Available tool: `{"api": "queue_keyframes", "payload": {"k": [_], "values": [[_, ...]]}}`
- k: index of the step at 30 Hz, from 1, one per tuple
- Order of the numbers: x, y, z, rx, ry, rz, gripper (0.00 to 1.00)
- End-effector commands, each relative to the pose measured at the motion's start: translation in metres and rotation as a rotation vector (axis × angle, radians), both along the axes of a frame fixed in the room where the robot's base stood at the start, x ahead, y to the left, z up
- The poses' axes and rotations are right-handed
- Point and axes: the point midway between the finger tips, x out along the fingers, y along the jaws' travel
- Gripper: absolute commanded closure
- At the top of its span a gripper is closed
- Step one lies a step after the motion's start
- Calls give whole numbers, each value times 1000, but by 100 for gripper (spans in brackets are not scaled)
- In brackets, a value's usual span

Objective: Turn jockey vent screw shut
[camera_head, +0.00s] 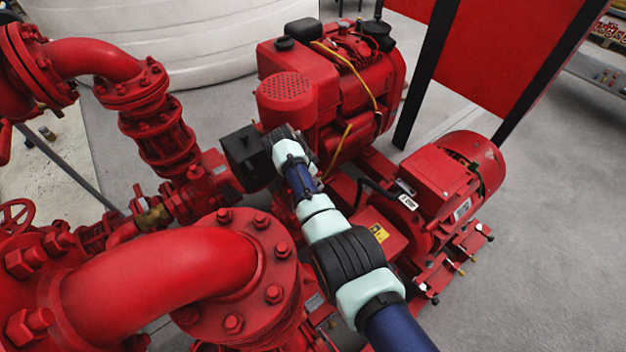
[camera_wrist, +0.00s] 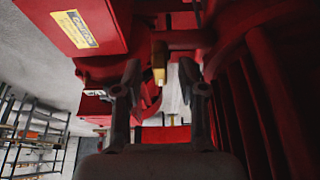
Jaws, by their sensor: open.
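In the wrist view, my gripper (camera_wrist: 160,75) is open, with one dark finger on each side. A small brass-coloured piece (camera_wrist: 159,62) hangs from a red pipe and shows between the fingertips. It looks like the vent screw, but I cannot tell for certain. I see no contact between it and either finger. In the head view, my arm reaches from the lower right into the middle of the red pumpset. My own wrist hides the gripper's fingertips and the screw there.
A red box with a yellow label (camera_wrist: 75,28) is close on the left in the wrist view, and a ribbed red housing (camera_wrist: 262,100) is close on the right. In the head view, a large red flanged pipe (camera_head: 160,268) and a red motor (camera_head: 440,180) flank my arm.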

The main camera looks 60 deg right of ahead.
Motion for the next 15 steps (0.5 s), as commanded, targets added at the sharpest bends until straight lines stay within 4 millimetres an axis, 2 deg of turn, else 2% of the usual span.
{"api": "queue_keyframes", "payload": {"k": [10,15], "values": [[11,20,55,-2,-4,1,59],[13,25,67,1,0,0,59]]}}
